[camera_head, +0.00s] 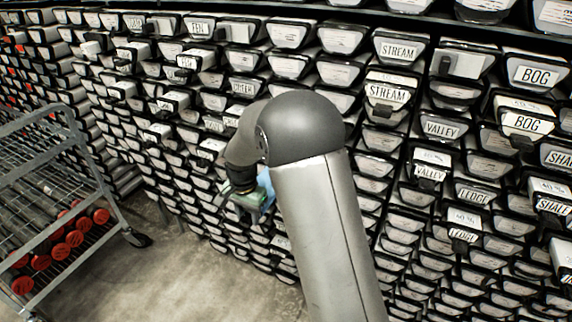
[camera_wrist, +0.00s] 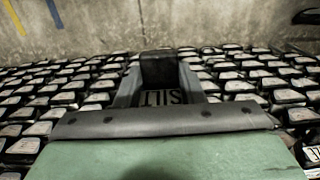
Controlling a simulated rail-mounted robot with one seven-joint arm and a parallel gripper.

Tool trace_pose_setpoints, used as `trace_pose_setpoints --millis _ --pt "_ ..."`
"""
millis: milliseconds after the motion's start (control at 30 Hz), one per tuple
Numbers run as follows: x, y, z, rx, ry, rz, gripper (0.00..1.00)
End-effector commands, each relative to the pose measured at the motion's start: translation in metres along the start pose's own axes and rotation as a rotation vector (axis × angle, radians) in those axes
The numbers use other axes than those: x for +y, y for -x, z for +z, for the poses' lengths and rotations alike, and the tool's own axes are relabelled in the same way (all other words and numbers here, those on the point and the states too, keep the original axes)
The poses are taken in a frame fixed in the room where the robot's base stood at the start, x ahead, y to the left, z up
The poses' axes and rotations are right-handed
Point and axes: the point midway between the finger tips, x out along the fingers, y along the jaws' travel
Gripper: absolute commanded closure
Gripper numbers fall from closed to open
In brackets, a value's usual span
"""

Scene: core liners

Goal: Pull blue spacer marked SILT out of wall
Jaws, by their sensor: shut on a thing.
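In the wrist view, a label reading SILT (camera_wrist: 162,98) shows upside down, just below a black pull (camera_wrist: 160,68). My gripper (camera_wrist: 158,80) is shut on this pull, with a dark finger on each side. A broad green surface fills the bottom of the wrist view; I cannot tell what it belongs to. In the head view my gripper (camera_head: 243,200) is low at the wall, largely hidden by my arm. A light blue piece (camera_head: 266,186) shows beside it, partly covered by the arm. I cannot tell how far the spacer stands out of its slot.
The wall (camera_head: 400,225) is densely packed with labelled liner ends, some with black pulls standing proud. A grey wheeled rack (camera_head: 75,170) holding red-capped tubes (camera_head: 75,238) stands at the left. Bare concrete floor (camera_head: 195,270) lies between the rack and the wall.

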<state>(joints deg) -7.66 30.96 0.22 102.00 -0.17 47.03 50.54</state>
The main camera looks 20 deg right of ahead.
Motion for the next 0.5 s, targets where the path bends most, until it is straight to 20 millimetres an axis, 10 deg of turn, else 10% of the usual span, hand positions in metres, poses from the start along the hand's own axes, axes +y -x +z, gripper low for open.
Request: trace_pose_setpoints --millis 167,200,300,500 --pt "0.0001 0.0001 0.0002 0.000 0.000 0.000 0.92" --pt "0.0001 0.0001 0.0001 0.000 0.000 0.000 0.62" --pt "0.0001 0.0001 0.0000 0.000 0.000 0.000 0.39" --pt "0.0001 -0.0001 0.0000 -0.001 0.000 0.000 0.39"
